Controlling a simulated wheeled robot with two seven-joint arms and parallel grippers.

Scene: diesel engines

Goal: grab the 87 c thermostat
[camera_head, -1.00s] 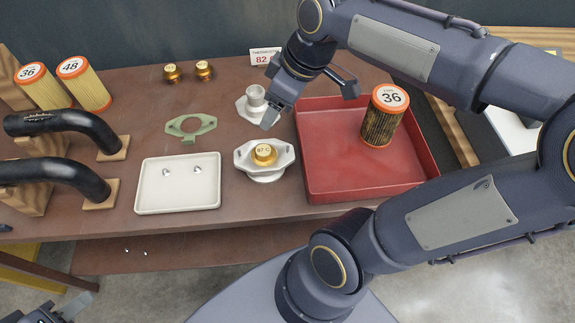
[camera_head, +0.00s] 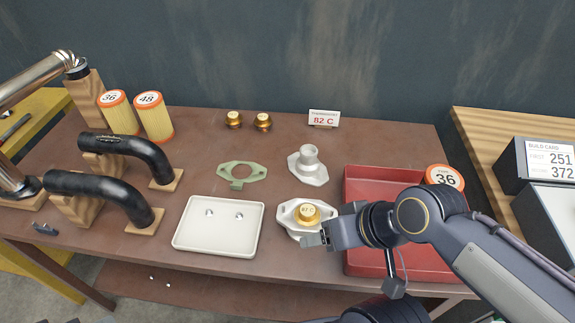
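The 87 C thermostat (camera_head: 307,212), a brass cap with a marked pale top, sits in a light metal housing (camera_head: 290,212) right of the white tray. Two similar brass thermostats, one at left (camera_head: 233,119) and one at right (camera_head: 263,122), stand at the back; their marks are too small to read. My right gripper (camera_head: 350,265) is open, its fingers spread wide. One finger is at the front right of the housing, close to the thermostat; I cannot tell whether it touches. The other finger is over the table's front, by the red tray. My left gripper is not clearly in view.
A red tray (camera_head: 360,180) holds a used filter (camera_head: 445,178), partly hidden by my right arm. A white tray (camera_head: 190,240), green gasket (camera_head: 242,172), metal outlet (camera_head: 308,165), black hoses (camera_head: 130,148) and an 82 C sign (camera_head: 323,118) stand around.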

